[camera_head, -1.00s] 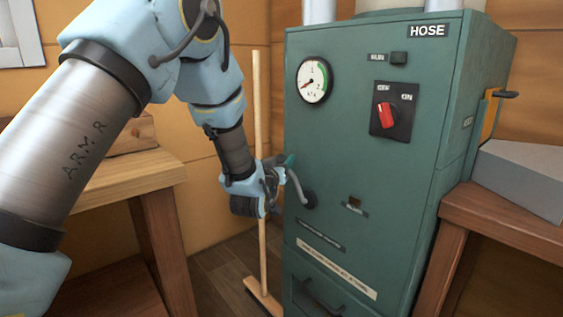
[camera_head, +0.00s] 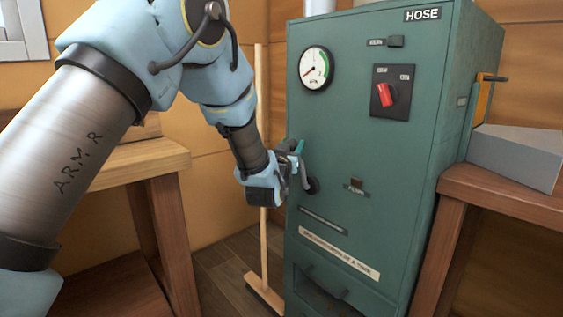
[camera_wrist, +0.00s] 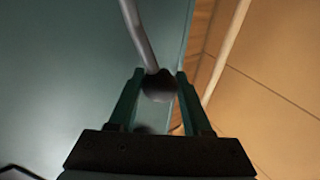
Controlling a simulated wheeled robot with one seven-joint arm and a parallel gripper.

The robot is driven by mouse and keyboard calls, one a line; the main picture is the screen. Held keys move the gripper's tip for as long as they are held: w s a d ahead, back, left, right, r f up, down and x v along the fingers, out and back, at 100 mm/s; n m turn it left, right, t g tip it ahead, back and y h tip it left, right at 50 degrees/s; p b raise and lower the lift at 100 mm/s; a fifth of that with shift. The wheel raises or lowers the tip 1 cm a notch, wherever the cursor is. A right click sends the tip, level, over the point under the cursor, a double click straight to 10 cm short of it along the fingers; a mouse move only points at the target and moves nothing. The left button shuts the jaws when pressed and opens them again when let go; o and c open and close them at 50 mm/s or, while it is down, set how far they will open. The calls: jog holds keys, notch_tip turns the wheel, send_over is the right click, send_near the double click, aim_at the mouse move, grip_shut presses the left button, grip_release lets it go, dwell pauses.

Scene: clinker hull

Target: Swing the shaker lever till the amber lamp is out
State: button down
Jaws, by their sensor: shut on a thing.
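The shaker lever (camera_head: 306,173) is a grey bent bar on the front of the green cabinet, rising from a dark pivot and leaning slightly left. My gripper (camera_head: 297,150) is at its upper end. In the wrist view, the green fingers of my gripper (camera_wrist: 158,88) stand on both sides of the lever's dark round knob (camera_wrist: 158,86), shut on it. The grey lever bar (camera_wrist: 139,35) runs up from the knob.
The green cabinet (camera_head: 350,140) carries a gauge (camera_head: 316,67), a red rotary switch (camera_head: 387,95) and a drawer low down. A broom (camera_head: 263,230) stands just behind my gripper. Wooden benches (camera_head: 145,165) flank the cabinet; a grey block (camera_head: 515,155) lies on the right one.

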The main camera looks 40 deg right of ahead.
jog(key=s+f+m+g+h+b, duration=0.1)
jog(key=s+m+g+h+b, duration=0.2)
jog(key=s+m+h+b, duration=0.3)
jog(key=s+m+b, duration=0.4)
jog(key=m+b, duration=0.1)
jog(key=b, duration=0.4)
jog(key=shift+a+f+m+g, duration=0.25)
jog(key=shift+a+m+g, duration=0.05)
jog(key=shift+s, duration=0.1)
jog(key=shift+c, duration=1.8)
grip_release()
jog(key=v, duration=1)
jog(key=shift+a+f, duration=0.15)
jog(key=shift+a, duration=0.2)
